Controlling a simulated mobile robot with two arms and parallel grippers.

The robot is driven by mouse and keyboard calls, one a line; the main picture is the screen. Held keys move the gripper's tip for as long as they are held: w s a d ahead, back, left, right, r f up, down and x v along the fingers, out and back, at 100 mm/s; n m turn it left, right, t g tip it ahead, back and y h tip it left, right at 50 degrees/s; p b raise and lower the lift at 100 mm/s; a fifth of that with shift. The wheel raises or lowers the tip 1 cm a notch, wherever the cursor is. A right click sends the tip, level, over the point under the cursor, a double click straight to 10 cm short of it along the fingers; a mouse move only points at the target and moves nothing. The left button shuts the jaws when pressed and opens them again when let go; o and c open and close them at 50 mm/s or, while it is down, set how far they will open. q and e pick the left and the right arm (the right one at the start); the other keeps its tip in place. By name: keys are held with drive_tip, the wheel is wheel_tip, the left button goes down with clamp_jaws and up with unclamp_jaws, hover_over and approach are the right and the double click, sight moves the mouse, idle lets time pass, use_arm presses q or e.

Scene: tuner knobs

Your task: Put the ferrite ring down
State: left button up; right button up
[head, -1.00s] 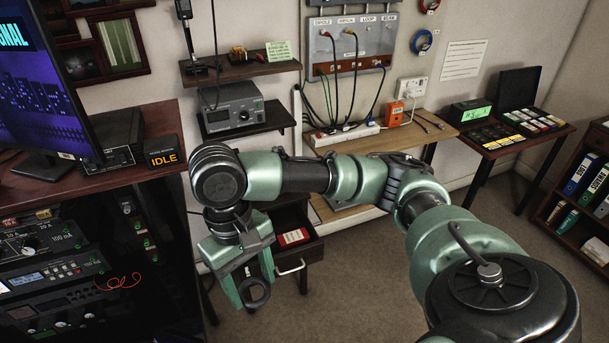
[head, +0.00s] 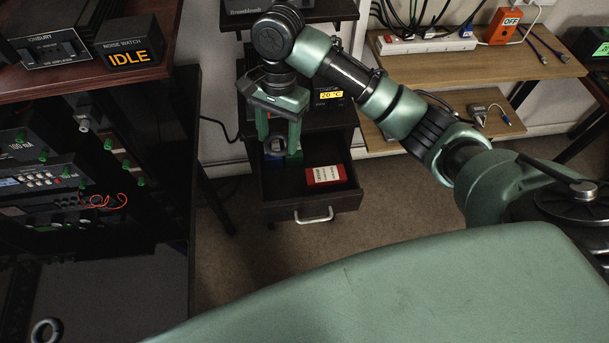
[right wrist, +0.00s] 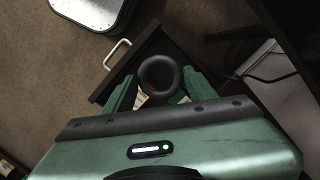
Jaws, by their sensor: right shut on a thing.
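My right gripper (head: 279,140) is shut on the dark ferrite ring (head: 275,146), over the left part of an open drawer (head: 345,203). The ring also shows between the fingertips in the right wrist view (right wrist: 160,60), with the drawer's handle and front beyond it. I cannot tell exactly how high the ring is above the drawer floor. The gripper partly hides what lies under it. My left gripper is not in view.
A red box (head: 325,176) lies in the right part of the drawer. Another grey ring (head: 47,330) shows at the lower left. A dark rack (head: 160,190) stands left of the drawer. A wooden shelf (head: 440,115) is to the right.

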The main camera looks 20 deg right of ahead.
drive_tip(key=m, duration=0.2)
hover_over(281, 194)
wheel_tip(281, 194, down, 6)
drive_tip(key=f, duration=0.4)
drive_tip(key=f+b, duration=0.1)
drive_tip(key=f, duration=0.3)
drive_tip(key=f+b, duration=0.1)
drive_tip(key=f, duration=0.2)
drive_tip(key=shift+d+f, duration=0.25)
wheel_tip(281, 194, down, 4)
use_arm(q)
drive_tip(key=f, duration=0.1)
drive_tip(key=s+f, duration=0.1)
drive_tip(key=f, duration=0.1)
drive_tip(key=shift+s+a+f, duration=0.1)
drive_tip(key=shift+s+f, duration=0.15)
use_arm(e)
drive_tip(key=shift+f, duration=0.35)
drive_tip(key=o, duration=1.2)
drive_tip(key=shift+f, duration=0.15)
drive_tip(key=shift+c, duration=0.2)
